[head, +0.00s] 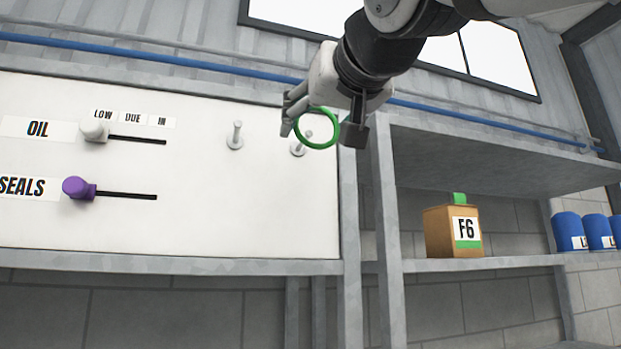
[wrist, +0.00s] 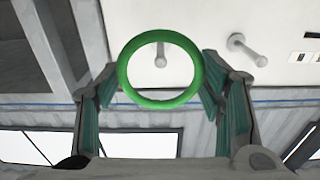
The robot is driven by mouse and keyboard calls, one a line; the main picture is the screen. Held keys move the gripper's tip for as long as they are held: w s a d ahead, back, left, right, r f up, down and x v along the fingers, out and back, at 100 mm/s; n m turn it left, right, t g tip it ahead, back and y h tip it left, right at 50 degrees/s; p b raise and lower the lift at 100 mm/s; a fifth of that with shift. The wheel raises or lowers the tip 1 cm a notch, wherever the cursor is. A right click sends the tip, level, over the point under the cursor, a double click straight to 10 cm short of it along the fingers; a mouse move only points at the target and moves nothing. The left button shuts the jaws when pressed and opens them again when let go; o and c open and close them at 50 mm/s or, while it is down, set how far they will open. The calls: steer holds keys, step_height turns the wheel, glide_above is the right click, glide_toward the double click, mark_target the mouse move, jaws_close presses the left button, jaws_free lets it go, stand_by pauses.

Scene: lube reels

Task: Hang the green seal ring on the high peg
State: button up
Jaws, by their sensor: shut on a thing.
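The green seal ring (head: 318,146) is held between the fingers of my gripper (head: 320,128), in front of the white board. In the wrist view the ring (wrist: 160,101) spans the gap between both fingertips, its opening facing the board. The right peg (head: 298,148) is partly behind the ring in the head view; its tip shows inside the ring's opening. In the wrist view this peg (wrist: 160,60) shows through the opening; I cannot tell whether its tip enters the ring. The left peg (head: 235,138) is bare. I cannot tell which peg is higher.
The board carries an OIL slider with a white knob (head: 94,131) and a SEALS slider with a purple knob (head: 78,188), left of the pegs. A grey post (head: 384,200) and shelf stand at right, with a box marked F6 (head: 453,232) and blue containers (head: 568,232).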

mark_target(310, 136)
steer(key=shift+f+x, duration=0.15)
steer(key=shift+x, duration=1.25)
steer(key=shift+f+x, duration=0.15)
steer(key=shift+x, duration=1.25)
steer(key=shift+w+a+f+b, duration=0.2)
steer(key=shift+w+f+b, duration=0.25)
steer(key=shift+w, duration=0.15)
steer(key=o, duration=1)
steer(key=shift+s, duration=0.15)
